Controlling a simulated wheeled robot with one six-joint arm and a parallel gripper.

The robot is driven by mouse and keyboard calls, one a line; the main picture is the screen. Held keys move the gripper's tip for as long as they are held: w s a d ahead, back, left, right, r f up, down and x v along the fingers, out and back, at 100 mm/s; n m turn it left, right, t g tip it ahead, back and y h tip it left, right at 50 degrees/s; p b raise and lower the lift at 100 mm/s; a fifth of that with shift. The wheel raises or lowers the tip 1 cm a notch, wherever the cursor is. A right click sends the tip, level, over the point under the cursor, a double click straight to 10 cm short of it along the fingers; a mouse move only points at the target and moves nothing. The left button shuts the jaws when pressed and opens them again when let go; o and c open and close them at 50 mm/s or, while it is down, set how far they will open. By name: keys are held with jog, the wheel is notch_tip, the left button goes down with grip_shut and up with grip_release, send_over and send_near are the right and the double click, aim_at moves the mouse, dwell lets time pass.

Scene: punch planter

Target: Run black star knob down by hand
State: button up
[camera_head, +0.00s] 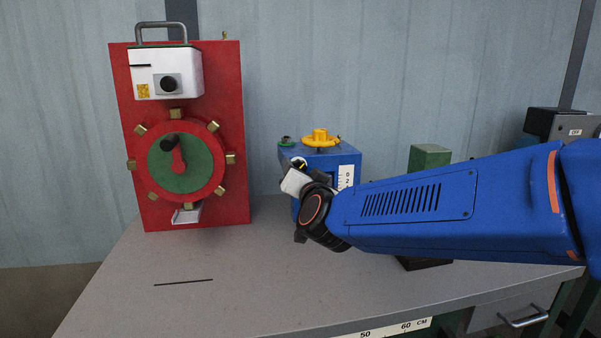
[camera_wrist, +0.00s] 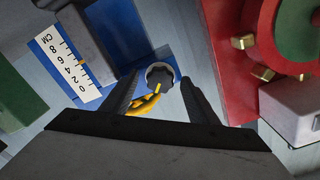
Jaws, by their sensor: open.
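The black star knob (camera_wrist: 160,74) shows in the wrist view as a dark round knob with a yellow mark, in front of a blue surface. My gripper (camera_wrist: 158,82) is open, with one dark finger on each side of the knob. I cannot tell whether either finger touches it. In the head view my gripper (camera_head: 296,180) is at the front of the blue box (camera_head: 324,162), partly hidden by my arm. A yellow handwheel (camera_head: 320,141) sits on the box top; part of it (camera_wrist: 145,103) shows between the fingers in the wrist view.
A red panel (camera_head: 222,95) with a green dial, brass blocks and a white box (camera_head: 190,62) stands left. A white scale (camera_head: 346,177) is on the blue box. A green block (camera_head: 430,156) stands behind my arm. The grey bench's (camera_head: 230,300) front left is clear.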

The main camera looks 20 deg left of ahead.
jog(key=v, duration=1.7)
jog(key=shift+d, duration=0.2)
jog(key=shift+s, duration=0.2)
jog(key=v, duration=1.7)
jog(key=shift+d, duration=0.2)
jog(key=shift+f, duration=0.1)
jog(key=w+a+n, duration=0.1)
jog(key=w+a, duration=0.5)
jog(key=w, duration=0.4)
jog(key=w+a+n, duration=0.2)
jog(key=w+a, duration=0.4)
jog(key=w, duration=0.4)
jog(key=w+a+n, duration=0.1)
jog(key=w+a, duration=0.5)
jog(key=w, duration=0.4)
jog(key=shift+a, duration=0.25)
